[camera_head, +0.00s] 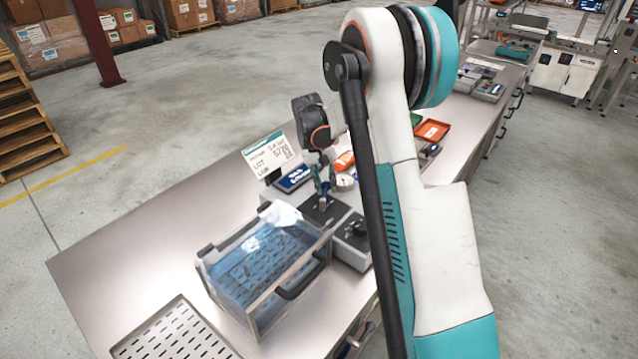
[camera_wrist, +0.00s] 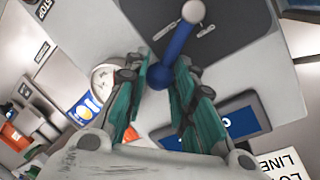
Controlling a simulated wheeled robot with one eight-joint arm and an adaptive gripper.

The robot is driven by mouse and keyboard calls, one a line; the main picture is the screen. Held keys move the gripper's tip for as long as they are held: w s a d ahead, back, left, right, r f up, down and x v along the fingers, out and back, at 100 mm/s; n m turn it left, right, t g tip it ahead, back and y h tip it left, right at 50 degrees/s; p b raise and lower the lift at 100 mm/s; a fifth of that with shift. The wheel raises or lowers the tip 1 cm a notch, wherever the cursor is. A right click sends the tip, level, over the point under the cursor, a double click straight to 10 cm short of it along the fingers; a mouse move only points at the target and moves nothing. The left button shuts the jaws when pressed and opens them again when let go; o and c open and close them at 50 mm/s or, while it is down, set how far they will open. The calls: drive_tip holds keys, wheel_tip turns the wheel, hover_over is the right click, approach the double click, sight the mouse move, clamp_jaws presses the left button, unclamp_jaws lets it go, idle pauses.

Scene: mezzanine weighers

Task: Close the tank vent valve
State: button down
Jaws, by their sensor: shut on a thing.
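The vent valve shows in the wrist view as a blue lever (camera_wrist: 177,48) with a silver pivot end and a blue ball end, lying over a dark plate (camera_wrist: 225,20). My gripper (camera_wrist: 164,63) has its teal fingers closed on the lever's ball end. A clear tank (camera_head: 262,265) with a blue interior and a black handle stands just in front of the box.
A round gauge (camera_head: 345,182) stands close beside the gripper. A white sign (camera_head: 270,155) stands just behind. A perforated tray (camera_head: 175,335) lies at the table's near end. Orange and green trays (camera_head: 432,130) lie farther along. The table's left part is bare.

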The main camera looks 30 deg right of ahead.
sight(338, 198)
drive_tip(key=m, duration=0.1)
drive_tip(key=s+d+m, duration=0.1)
drive_tip(key=m, duration=0.1)
drive_tip(key=shift+s+d+g, duration=0.2)
drive_tip(key=shift+g, duration=0.1)
drive_tip(key=shift+s+d+m+y, duration=0.2)
drive_tip(key=shift+s+m, duration=0.1)
drive_tip(key=shift+m, duration=0.4)
drive_tip(key=shift+s+d+m+y, duration=0.2)
drive_tip(key=shift+s+m, duration=0.1)
drive_tip(key=shift+m, duration=0.4)
drive_tip(key=c, duration=1.3)
unclamp_jaws()
drive_tip(key=shift+s, duration=0.1)
drive_tip(key=r, duration=0.4)
drive_tip(key=w+a+r, duration=0.1)
drive_tip(key=r, duration=0.3)
drive_tip(key=w+r, duration=0.1)
drive_tip(key=r, duration=0.2)
drive_tip(key=shift+a+r, duration=0.2)
drive_tip(key=shift+r, duration=0.2)
